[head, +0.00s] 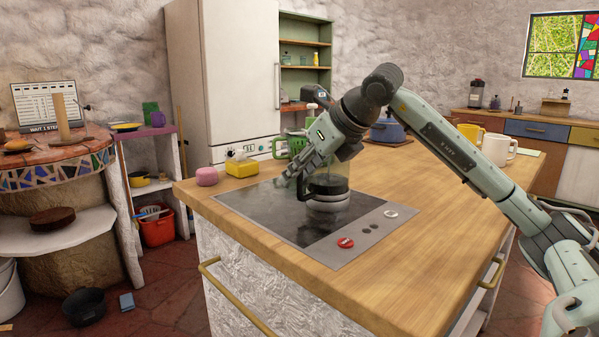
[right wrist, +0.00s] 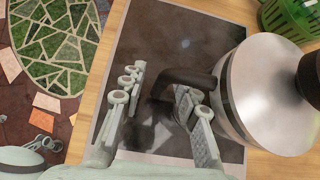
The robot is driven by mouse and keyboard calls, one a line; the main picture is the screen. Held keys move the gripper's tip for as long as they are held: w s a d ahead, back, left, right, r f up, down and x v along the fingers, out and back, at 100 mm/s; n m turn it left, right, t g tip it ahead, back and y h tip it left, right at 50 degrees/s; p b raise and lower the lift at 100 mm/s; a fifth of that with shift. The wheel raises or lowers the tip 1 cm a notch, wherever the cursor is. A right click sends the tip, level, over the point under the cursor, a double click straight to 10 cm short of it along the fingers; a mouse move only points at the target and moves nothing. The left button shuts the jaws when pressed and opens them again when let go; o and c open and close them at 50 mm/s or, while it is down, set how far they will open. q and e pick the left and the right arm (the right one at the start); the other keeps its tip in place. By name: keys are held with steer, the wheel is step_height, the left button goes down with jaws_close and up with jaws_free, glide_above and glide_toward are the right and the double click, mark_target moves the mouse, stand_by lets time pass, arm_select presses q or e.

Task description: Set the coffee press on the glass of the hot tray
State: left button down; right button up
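The coffee press (head: 328,205), a glass jug with a dark handle and pale lower band, stands upright and appears to rest on the dark glass of the hot tray (head: 262,212), toward its right side. In the right wrist view, its silver lid (right wrist: 270,92) is at the right and its dark handle (right wrist: 187,76) reaches left. My right gripper (head: 298,172) is at the handle side of the press. Its fingers (right wrist: 163,103) are spread, with the handle at the gap between them; contact is unclear. My left gripper is out of view.
The tray's metal strip carries a red knob (head: 345,243) and a pale knob (head: 391,213). Behind stand a yellow block-like dish (head: 241,166), a pink item (head: 207,176), a green basket (head: 290,143), a blue pot (head: 388,131) and mugs (head: 498,148).

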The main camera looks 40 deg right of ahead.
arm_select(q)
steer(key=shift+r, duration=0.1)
arm_select(e)
steer(key=shift+r, duration=0.1)
